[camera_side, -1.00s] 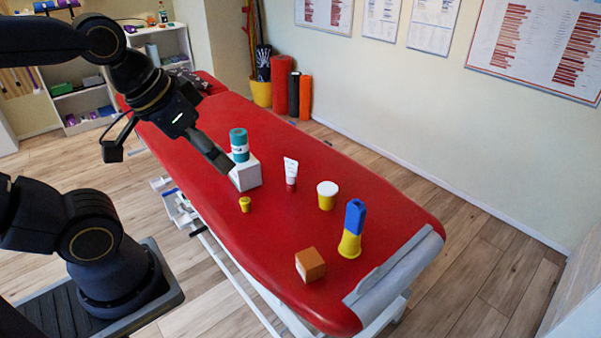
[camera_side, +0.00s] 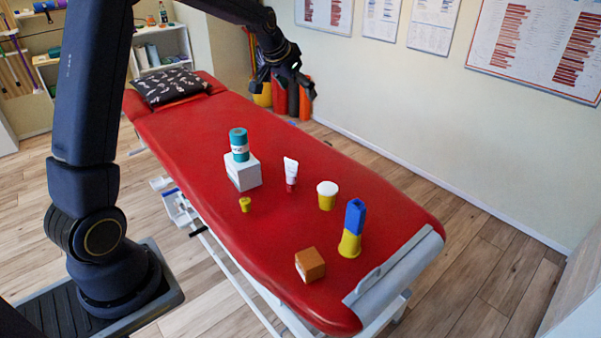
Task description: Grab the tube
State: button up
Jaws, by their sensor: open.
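A white tube with a dark red cap (camera_side: 290,173) stands cap-down on the red treatment table (camera_side: 290,235), near the middle of the objects. Its white body tapers out to a flat crimped top. My gripper (camera_side: 299,88) is open and empty in the air, above and behind the tube in the picture, near the table's far side. It is well apart from the tube. Nothing hides the tube.
A teal roll (camera_side: 239,145) stands on a white block (camera_side: 243,173) left of the tube. A small yellow item (camera_side: 245,204), a white-lidded yellow tub (camera_side: 327,196), a blue-and-yellow bottle (camera_side: 352,229) and an orange-brown box (camera_side: 310,264) stand nearer. A patterned pillow (camera_side: 166,87) lies behind.

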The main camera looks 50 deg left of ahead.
jog(key=a+f+g, duration=0.1)
jog(key=a+f, duration=0.3)
jog(key=f, duration=0.2)
jog(key=n+g, duration=0.1)
jog(key=n, duration=0.1)
send_over(290, 166)
jog(key=s, duration=0.1)
notch_tip(290, 166, down, 18)
jog(key=x, duration=0.5)
jog(key=shift+s+d+f, duration=0.2)
jog(key=shift+d+f, duration=0.05)
jog(key=shift+d, duration=0.05)
jog(key=c, duration=1.6)
jog(key=shift+c, duration=0.2)
jog(key=shift+r, duration=0.15)
